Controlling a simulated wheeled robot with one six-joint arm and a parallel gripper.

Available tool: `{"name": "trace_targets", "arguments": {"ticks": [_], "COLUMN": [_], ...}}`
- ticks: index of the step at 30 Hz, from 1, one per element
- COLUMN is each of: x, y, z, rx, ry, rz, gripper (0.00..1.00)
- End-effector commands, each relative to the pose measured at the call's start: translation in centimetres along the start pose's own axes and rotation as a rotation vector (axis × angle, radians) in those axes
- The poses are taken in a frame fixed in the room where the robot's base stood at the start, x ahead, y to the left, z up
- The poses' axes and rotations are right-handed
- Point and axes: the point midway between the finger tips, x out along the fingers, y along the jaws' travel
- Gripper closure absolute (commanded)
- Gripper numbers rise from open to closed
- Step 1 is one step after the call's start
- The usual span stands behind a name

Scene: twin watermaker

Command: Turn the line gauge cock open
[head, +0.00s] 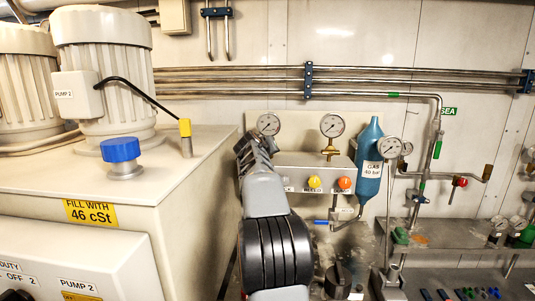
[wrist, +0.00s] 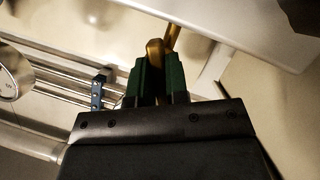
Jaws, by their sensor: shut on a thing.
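My gripper (wrist: 157,62) has two green fingers, and in the wrist view they are closed on a rounded brass piece (wrist: 154,47). A thinner brass stem (wrist: 173,38) rises beside it at a slant. I take the brass piece to be the cock's handle; its full angle is hidden by the fingers. In the head view my arm reaches up to the panel just below the left gauge (head: 268,124) and covers the gripper and whatever it holds. A middle gauge (head: 332,125) stands on a brass fitting (head: 330,150) to the right, apart from my arm.
A grey box with a yellow button (head: 314,183) and an orange-red button (head: 344,183) sits right of my arm. A blue gas bottle (head: 369,165) and another gauge (head: 390,147) are beyond it. The pump cabinet (head: 200,170) stands close on the left.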

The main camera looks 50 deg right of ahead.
Motion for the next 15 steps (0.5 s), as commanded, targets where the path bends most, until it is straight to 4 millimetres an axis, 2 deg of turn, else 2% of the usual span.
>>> {"name": "trace_targets", "arguments": {"ticks": [15], "x": [0.04], "y": [0.19], "z": [0.07], "rx": [0.358], "ry": [-0.001], "rz": [-0.147], "gripper": [1.00]}}
